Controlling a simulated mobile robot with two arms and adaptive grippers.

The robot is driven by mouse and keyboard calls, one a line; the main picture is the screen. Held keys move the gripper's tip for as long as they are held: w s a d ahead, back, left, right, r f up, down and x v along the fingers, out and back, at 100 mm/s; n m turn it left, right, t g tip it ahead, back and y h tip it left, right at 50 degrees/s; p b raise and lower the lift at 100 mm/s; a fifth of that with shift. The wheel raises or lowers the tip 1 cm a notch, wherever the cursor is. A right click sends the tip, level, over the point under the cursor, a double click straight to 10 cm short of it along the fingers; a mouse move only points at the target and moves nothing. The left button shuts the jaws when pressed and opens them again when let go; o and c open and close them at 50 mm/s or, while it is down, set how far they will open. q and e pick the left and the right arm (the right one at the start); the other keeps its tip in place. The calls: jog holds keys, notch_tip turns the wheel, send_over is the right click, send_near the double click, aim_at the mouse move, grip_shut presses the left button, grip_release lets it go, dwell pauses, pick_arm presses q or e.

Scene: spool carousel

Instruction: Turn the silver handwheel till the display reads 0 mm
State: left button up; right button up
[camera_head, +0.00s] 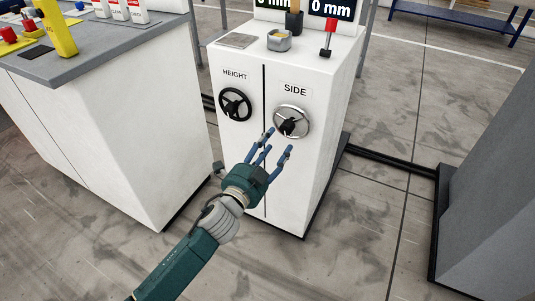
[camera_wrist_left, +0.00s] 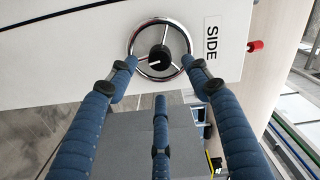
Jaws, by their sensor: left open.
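The silver handwheel (camera_head: 291,121) is on the front of the white cabinet (camera_head: 285,180), below the word SIDE. Its chrome rim, spokes and dark hub show in the left wrist view (camera_wrist_left: 160,50). My left gripper (camera_head: 277,142) is open, its blue fingers pointing up at the wheel from below and a little left. In the wrist view two fingertips appear near the rim's lower left and right; contact cannot be told. The right display (camera_head: 331,9) reads 0 mm. The left display (camera_head: 272,4) is cut off at the top; its number is not fully readable.
A black handwheel (camera_head: 235,104) under HEIGHT sits left of the silver one. A red-handled lever (camera_head: 328,38) and a grey cup (camera_head: 279,40) stand on the cabinet top. A grey-topped bench (camera_head: 100,55) is at left, a grey block (camera_head: 490,190) at right.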

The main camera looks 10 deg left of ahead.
pick_arm(q)
jog(key=v, duration=0.4)
jog(key=shift+s, duration=0.1)
dwell(0.3)
